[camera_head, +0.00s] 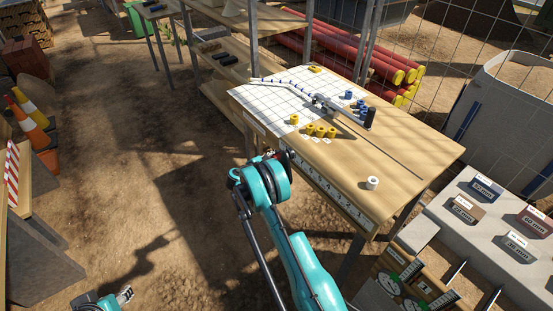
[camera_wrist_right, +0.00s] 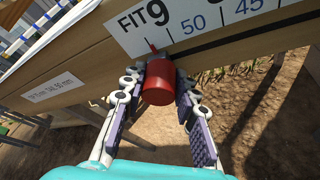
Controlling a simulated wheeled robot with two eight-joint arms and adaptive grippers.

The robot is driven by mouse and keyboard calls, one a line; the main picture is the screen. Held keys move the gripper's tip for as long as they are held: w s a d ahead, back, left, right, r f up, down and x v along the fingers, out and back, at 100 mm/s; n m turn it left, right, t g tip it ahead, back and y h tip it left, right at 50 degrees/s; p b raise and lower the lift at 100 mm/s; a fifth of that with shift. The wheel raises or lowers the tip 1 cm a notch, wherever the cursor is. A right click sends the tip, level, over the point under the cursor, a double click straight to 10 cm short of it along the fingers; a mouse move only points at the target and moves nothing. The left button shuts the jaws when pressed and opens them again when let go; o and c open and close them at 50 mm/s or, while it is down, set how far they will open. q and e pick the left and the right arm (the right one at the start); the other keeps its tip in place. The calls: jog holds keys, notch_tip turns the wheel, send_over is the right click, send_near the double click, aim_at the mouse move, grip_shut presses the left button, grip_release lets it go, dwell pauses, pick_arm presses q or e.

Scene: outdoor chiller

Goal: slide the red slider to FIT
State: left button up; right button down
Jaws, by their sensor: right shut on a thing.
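The red slider (camera_wrist_right: 158,84) is a round red knob on the front edge of the wooden table. It sits between the fingers of my right gripper (camera_wrist_right: 160,90), which is shut on it. A thin red pointer (camera_wrist_right: 152,47) above it stands below the big 9, left of the 50 mark and near the FIT label (camera_wrist_right: 131,20). In the head view my right gripper (camera_head: 268,155) is at the table's front edge, at the left end of the number strip (camera_head: 325,186); the knob is mostly hidden there. My left gripper (camera_head: 125,294) is low at the left, away from the table, too small to judge.
The table top (camera_head: 400,155) holds a white grid sheet, a pale branched rod with blue marks, yellow and blue pieces, and a white ring (camera_head: 372,183). Traffic cones (camera_head: 30,115) stand at the left. Open dirt lies between.

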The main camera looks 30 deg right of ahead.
jog(key=shift+w+r, duration=0.15)
jog(key=shift+w, duration=0.25)
jog(key=c, duration=1.3)
grip_release()
jog(key=shift+o, duration=0.6)
jog(key=shift+w, duration=0.1)
jog(key=shift+a, duration=0.1)
jog(key=v, duration=1.2)
